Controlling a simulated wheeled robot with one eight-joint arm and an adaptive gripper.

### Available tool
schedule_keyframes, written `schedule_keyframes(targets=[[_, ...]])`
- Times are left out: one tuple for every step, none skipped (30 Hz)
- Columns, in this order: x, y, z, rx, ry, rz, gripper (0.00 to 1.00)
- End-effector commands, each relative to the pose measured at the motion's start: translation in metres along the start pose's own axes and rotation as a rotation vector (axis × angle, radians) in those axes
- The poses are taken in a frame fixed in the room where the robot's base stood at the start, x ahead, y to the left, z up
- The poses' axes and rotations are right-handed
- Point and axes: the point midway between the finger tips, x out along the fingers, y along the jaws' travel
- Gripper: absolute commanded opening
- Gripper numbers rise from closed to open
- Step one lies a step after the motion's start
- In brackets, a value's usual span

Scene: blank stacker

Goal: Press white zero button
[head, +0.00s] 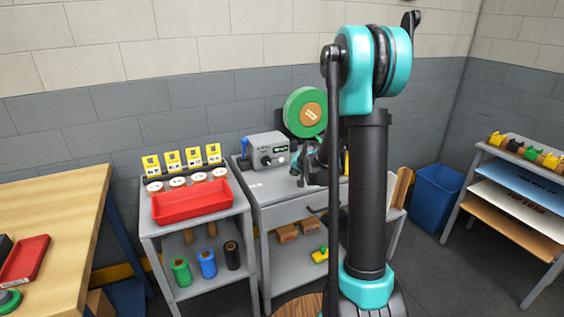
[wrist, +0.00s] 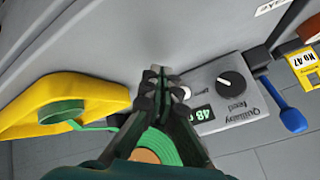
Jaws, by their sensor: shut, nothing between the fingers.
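The grey device (head: 268,150) with a green display and a black knob stands on the grey bench in the head view. My gripper (wrist: 158,72) is shut and empty. Its fingertips appear just left of the white button in the wrist view, and the right finger lies close to or partly over the button's edge. I cannot tell whether they touch. In the head view my gripper (head: 298,171) is by the device's right side.
A green reel (head: 305,112) stands behind my arm; a yellow holder (wrist: 60,98) with green tape is left in the wrist view. A blue lever (wrist: 292,119) sticks out by the device. A red tray (head: 192,203) and yellow cards (head: 192,155) are on the left cart.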

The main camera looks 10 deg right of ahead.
Motion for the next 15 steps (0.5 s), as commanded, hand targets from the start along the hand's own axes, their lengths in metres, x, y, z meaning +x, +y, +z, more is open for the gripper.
schedule_keyframes(targets=[[0.004, -0.003, -0.003, -0.001, 0.000, 0.000, 0.00], [0.006, -0.004, -0.004, -0.001, 0.000, 0.000, 0.00], [0.009, -0.007, -0.007, -0.002, 0.000, -0.001, 0.00], [0.012, -0.009, -0.009, -0.002, 0.000, -0.001, 0.00], [0.015, -0.011, -0.010, -0.002, 0.000, -0.001, 0.00], [0.018, -0.014, -0.013, -0.002, 0.000, -0.001, 0.00], [0.021, -0.016, -0.015, -0.001, 0.000, -0.001, 0.00], [0.024, -0.018, -0.018, -0.001, 0.000, -0.001, 0.00], [0.028, -0.021, -0.020, 0.000, 0.000, -0.001, 0.00], [0.031, -0.023, -0.022, -0.001, 0.000, -0.001, 0.00], [0.034, -0.025, -0.024, -0.001, 0.000, -0.001, 0.00], [0.037, -0.027, -0.026, -0.002, 0.000, -0.001, 0.00], [0.039, -0.029, -0.028, -0.002, 0.000, -0.001, 0.00], [0.042, -0.031, -0.030, -0.002, 0.000, -0.001, 0.00], [0.044, -0.033, -0.032, -0.002, 0.000, 0.000, 0.00]])
